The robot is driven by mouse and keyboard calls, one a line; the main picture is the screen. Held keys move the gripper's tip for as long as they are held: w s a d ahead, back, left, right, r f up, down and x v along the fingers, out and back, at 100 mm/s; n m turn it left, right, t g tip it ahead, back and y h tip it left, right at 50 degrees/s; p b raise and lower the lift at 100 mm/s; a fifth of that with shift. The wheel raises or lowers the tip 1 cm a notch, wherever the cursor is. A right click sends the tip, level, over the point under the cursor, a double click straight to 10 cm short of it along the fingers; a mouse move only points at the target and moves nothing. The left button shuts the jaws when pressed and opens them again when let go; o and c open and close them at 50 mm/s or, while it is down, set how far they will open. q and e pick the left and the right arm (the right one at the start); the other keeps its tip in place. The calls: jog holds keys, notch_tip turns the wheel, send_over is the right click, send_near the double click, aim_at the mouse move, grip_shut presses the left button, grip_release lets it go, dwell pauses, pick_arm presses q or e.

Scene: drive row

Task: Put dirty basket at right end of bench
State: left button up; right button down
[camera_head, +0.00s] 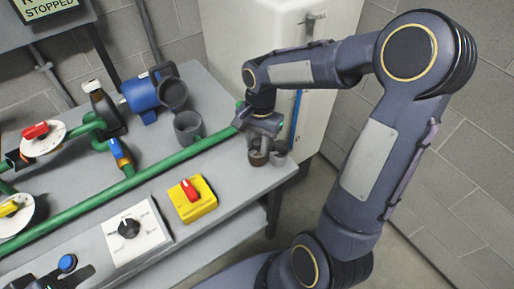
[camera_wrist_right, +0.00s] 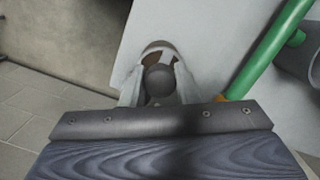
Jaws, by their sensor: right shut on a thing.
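The dirty basket (camera_head: 258,158) is a small brown-stained cup at the right end of the grey bench (camera_head: 232,197). My right gripper (camera_head: 266,146) is shut on it from above, with the basket low over or on the bench top; I cannot tell if it touches. In the right wrist view the basket's brown-marked rim (camera_wrist_right: 159,47) shows between the two fingers, partly hidden by a dark round part. A dark shape at the lower left edge of the head view may be my left gripper (camera_head: 50,278); its jaws cannot be made out.
A green pipe (camera_head: 160,172) runs along the bench. A grey open cup (camera_head: 188,127) and a blue motor (camera_head: 142,95) stand behind it. A yellow switch box (camera_head: 193,201) and a white dial plate (camera_head: 133,231) lie in front. A white cabinet (camera_head: 262,45) stands behind the bench end.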

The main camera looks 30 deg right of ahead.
aim_at(257, 149)
jog(key=shift+w+d+f, duration=0.15)
jog(key=shift+w+f, duration=0.15)
jog(key=shift+f, duration=0.1)
jog(key=shift+w+d+f, duration=0.1)
jog(key=shift+w+f, duration=0.1)
jog(key=shift+f, duration=1.6)
jog(key=shift+f+b, duration=0.1)
jog(key=shift+b, duration=0.25)
jog(key=c, duration=1.1)
grip_release()
